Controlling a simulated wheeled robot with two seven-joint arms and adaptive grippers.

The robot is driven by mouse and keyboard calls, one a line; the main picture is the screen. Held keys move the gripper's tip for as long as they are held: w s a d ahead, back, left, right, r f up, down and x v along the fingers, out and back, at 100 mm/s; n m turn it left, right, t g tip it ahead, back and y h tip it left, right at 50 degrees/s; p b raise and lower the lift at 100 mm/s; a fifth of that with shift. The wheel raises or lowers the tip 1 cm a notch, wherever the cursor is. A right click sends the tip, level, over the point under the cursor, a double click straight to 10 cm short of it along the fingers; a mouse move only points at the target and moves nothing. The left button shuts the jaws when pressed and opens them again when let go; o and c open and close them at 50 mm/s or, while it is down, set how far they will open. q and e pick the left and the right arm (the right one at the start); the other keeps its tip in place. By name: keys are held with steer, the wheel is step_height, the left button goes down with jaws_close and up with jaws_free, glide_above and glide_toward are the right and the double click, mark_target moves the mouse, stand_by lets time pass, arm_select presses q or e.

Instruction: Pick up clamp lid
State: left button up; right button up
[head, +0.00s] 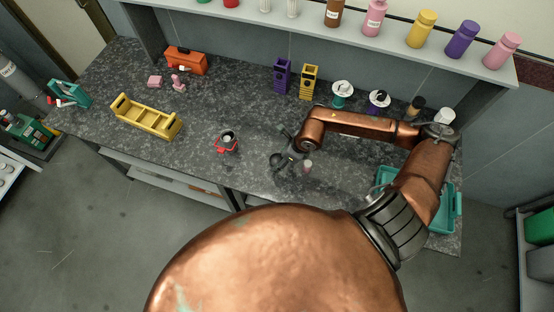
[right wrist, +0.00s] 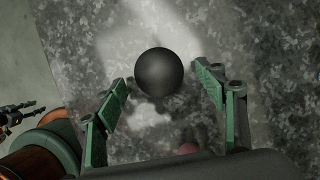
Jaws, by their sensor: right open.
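A dark, smooth round knob (right wrist: 158,72) shows in the right wrist view; it looks like the handle of the clamp lid, whose plate I cannot make out. My right gripper (right wrist: 168,85) is open, with one green finger on each side of the knob and visible gaps. In the head view my right gripper (head: 284,156) hangs low over the middle of the dark counter, with a dark shape at its fingers. A red clamp base (head: 226,147) with a grey round part stands to its left. My left gripper does not show in the head view.
A small pale cup-like item (head: 308,166) stands close right of my right gripper. A yellow rack (head: 146,117) lies at the left of the counter (head: 225,90). Purple (head: 282,76) and yellow (head: 309,82) holders stand behind. A teal tray (head: 452,208) is at the right.

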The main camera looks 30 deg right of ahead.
steer(key=shift+w+a+f, duration=0.1)
steer(key=shift+w+f, duration=0.05)
steer(key=shift+f, duration=0.2)
steer(key=shift+c, duration=0.2)
steer(key=c, duration=0.9)
steer(key=shift+r, duration=0.1)
steer(key=shift+c, duration=0.9)
